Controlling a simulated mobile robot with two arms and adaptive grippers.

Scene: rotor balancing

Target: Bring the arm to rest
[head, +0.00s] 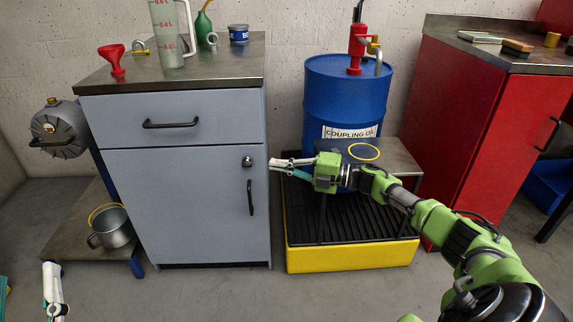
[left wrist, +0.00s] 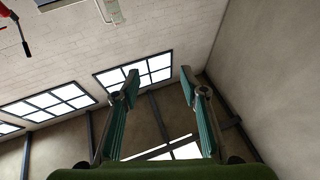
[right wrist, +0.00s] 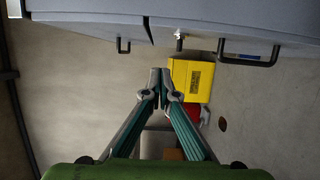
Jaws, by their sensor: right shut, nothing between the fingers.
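My right arm (head: 440,217) reaches in from the right in the head view. Its gripper (head: 273,166) is beside the right edge of the grey-blue cabinet (head: 190,215), in front of the blue drum. In the right wrist view its fingertips (right wrist: 160,78) meet with nothing between them. I cannot tell whether the gripper touches the cabinet. My left gripper (head: 54,290) shows partly at the bottom left of the head view. In the left wrist view its fingers (left wrist: 159,86) are spread apart and empty, with windows behind them.
The cabinet has a drawer handle (head: 170,124), a door handle (head: 250,198) and a lock (head: 247,161). A red cabinet (head: 470,130) is at right. The front floor looks clear.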

